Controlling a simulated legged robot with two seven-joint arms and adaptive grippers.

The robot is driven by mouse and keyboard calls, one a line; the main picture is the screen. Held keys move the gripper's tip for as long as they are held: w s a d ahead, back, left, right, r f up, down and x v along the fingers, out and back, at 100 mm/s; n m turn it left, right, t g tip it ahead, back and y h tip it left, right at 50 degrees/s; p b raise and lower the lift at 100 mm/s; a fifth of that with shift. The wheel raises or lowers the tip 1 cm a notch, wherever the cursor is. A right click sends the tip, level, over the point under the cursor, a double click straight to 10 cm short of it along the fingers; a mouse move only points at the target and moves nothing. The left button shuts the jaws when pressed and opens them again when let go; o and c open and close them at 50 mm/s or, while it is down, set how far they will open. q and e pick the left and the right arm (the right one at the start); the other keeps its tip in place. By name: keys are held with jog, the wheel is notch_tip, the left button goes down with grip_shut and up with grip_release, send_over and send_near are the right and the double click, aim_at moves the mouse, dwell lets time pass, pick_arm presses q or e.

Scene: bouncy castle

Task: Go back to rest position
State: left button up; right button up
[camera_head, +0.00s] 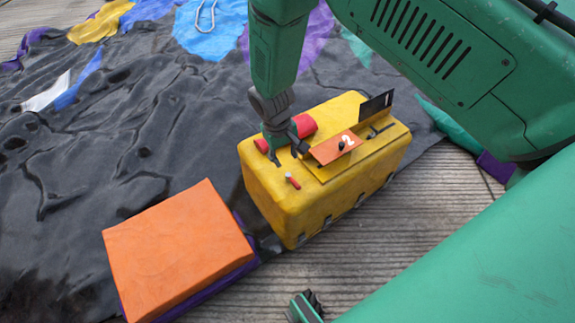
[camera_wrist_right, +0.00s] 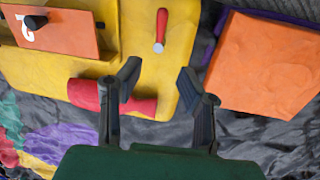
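My right gripper (camera_head: 288,155) hangs over the top of a yellow box (camera_head: 270,195). In the right wrist view its two dark fingers (camera_wrist_right: 158,73) are spread apart with nothing held between them. A red cylinder-like piece (camera_head: 305,124) lies on the box, partly hidden behind the gripper; it also shows in the wrist view (camera_wrist_right: 143,106) partly behind one finger. A small red handle with a pale end (camera_head: 292,180) sits nearer the box edge, apart from the fingers.
An orange block (camera_head: 175,245) on a purple base lies left of the yellow box. An orange flap marked 2 (camera_head: 335,148) and a black plate (camera_head: 376,104) stand on the box top. Crumpled black sheeting (camera_head: 120,150) covers the left; wooden planks (camera_head: 400,220) show at the right.

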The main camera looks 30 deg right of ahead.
jog(key=shift+a+r, duration=0.15)
jog(key=shift+r, duration=0.45)
jog(key=s+r+p, duration=0.2)
jog(key=s+p, duration=0.2)
jog(key=s, duration=0.5)
jog(key=s+d+r+y+p, duration=0.1)
jog(key=s+p, duration=0.3)
jog(key=s, duration=0.6)
jog(key=s+d+r+p, duration=0.1)
jog(key=s+r+p, duration=0.2)
jog(key=s, duration=0.7)
jog(key=shift+s+r+n+t+y+p, duration=0.2)
jog(key=shift+r+n+t+y+p, duration=0.1)
jog(key=shift+n+y+p, duration=0.1)
